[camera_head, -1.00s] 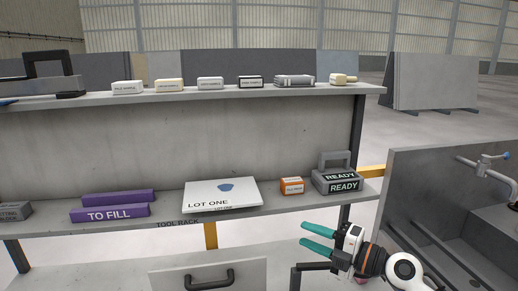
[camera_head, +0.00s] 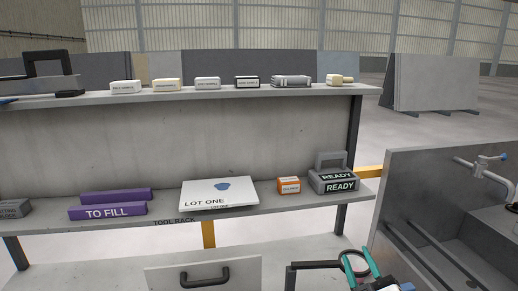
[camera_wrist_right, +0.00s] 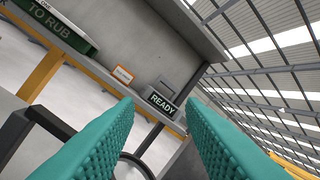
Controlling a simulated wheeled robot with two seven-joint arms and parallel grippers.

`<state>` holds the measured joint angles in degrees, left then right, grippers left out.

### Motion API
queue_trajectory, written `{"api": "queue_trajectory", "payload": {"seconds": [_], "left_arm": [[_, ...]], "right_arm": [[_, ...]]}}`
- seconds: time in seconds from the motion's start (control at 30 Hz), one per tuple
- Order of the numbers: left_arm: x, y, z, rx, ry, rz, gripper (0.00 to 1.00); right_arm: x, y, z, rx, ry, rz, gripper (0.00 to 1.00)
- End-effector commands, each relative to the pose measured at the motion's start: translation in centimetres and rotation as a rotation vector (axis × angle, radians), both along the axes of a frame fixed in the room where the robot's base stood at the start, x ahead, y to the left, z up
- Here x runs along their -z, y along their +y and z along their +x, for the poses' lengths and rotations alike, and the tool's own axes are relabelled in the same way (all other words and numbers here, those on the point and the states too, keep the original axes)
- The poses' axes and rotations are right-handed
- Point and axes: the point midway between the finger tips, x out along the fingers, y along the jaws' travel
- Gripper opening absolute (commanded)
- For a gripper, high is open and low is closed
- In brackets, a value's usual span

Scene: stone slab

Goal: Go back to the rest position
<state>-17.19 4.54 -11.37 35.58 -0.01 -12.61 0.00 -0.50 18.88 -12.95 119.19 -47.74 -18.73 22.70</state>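My right gripper (camera_head: 358,262) is at the lower right of the head view, in front of the tool rack's right end. Its two teal fingers stand apart and point upward. The right wrist view shows the ribbed fingers (camera_wrist_right: 163,135) spread at both sides, with nothing held between them. A dark ring on a black bar (camera_head: 315,265) appears close to the fingers; I cannot tell whether they touch. My left gripper is not in view.
A grey sink (camera_head: 430,180) stands right. Several small boxes line the upper shelf.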

Motion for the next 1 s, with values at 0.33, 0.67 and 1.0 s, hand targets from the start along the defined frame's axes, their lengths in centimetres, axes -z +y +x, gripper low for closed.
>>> {"api": "queue_trajectory", "payload": {"seconds": [0.33,0.67,1.0], "left_arm": [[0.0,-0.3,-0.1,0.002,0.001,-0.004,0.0],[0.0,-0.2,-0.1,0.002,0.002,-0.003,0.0],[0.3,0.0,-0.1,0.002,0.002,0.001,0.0]], "right_arm": [[17.2,-3.3,-14.0,0.34,0.876,0.385,0.36],[22.0,-0.5,-24.8,0.335,1.359,0.451,0.36],[28.0,0.8,-27.3,0.313,1.536,0.449,0.36]]}}
